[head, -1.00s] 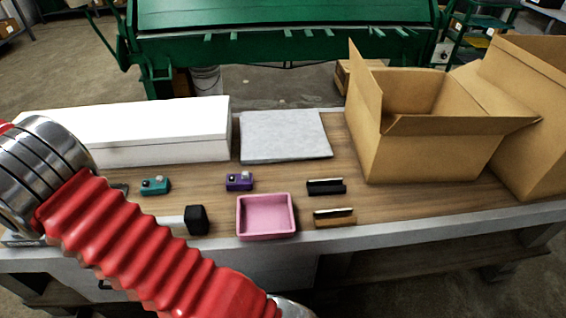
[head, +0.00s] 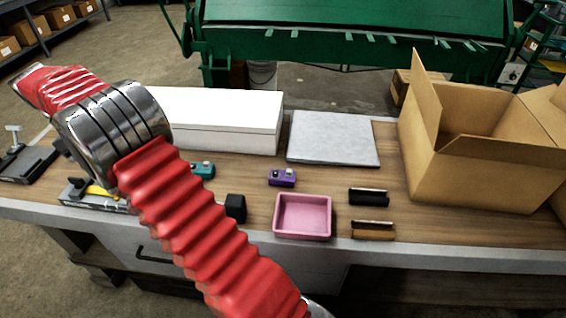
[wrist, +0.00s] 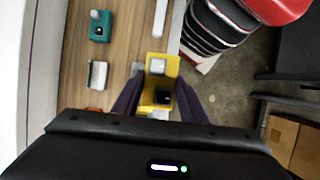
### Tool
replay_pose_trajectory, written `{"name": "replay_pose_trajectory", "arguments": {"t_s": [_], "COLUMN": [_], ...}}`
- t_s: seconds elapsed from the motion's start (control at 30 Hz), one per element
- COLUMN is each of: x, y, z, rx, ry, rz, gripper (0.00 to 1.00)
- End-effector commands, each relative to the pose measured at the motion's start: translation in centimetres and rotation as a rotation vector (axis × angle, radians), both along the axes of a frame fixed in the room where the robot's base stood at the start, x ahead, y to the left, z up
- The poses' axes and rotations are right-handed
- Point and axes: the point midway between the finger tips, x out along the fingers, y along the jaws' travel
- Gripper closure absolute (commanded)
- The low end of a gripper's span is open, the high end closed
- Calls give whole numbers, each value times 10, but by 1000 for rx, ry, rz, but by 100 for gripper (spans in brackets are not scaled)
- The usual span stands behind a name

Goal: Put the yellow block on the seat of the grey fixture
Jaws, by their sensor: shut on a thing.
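The yellow block (wrist: 158,82), with a pale knob and a black knob, is held between the two dark fingers of my gripper (wrist: 160,104) in the wrist view. In the head view, a strip of yellow shows over a low grey fixture (head: 92,203) at the table's front left, with my arm covering part of that area. Small grey parts show around the block in the wrist view. My gripper and the block hide most of what lies beneath, so I cannot tell whether the block touches the seat.
A teal block (wrist: 100,26) and a silver-and-dark piece (wrist: 97,74) lie beside my gripper. A purple block (head: 282,178), pink tray (head: 303,238), white box (head: 225,135) and open carton (head: 470,175) stand farther right. A dark grey device (head: 25,165) is at far left.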

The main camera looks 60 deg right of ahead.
Motion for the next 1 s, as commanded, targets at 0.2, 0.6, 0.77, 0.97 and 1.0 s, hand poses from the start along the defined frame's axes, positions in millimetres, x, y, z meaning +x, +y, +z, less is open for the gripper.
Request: {"name": "replay_pose_trajectory", "arguments": {"t_s": [0.2, 0.6, 0.77, 0.97, 1.0], "x": [-23, -101, -143, -204, -216], "y": [-97, -252, -304, -362, -372], "z": [-8, -22, -27, -34, -36], "rx": [0, -1, -1, -1, -1], "ry": [0, 0, 0, -1, 0], "rz": [-23, -39, -41, -42, -41], "gripper": [95, 95, 95, 95, 95]}}
